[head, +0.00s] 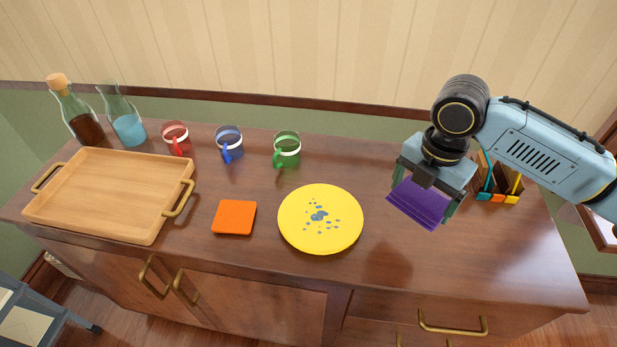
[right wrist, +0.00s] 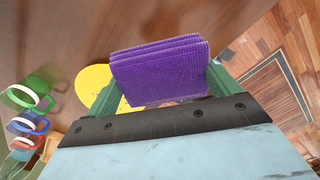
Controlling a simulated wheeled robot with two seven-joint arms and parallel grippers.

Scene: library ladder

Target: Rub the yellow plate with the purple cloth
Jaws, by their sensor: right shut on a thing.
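The yellow plate (head: 292,227) lies flat on the wooden cabinet top, with blue-grey spots around its middle. The purple cloth (head: 421,205) is folded in layers. My right gripper (head: 427,203) is shut on the cloth and holds it above the cabinet top, to the right of the plate and apart from it. In the right wrist view the cloth (right wrist: 160,72) sits between the fingers and hides part of the plate (right wrist: 91,84). My left gripper is not in view.
An orange cloth (head: 234,217) lies left of the plate. Green (head: 287,150), blue (head: 229,146) and red (head: 176,138) mugs stand behind. A wooden tray (head: 105,195) and two bottles (head: 75,112) are at the left. A small holder (head: 498,184) stands behind my right gripper.

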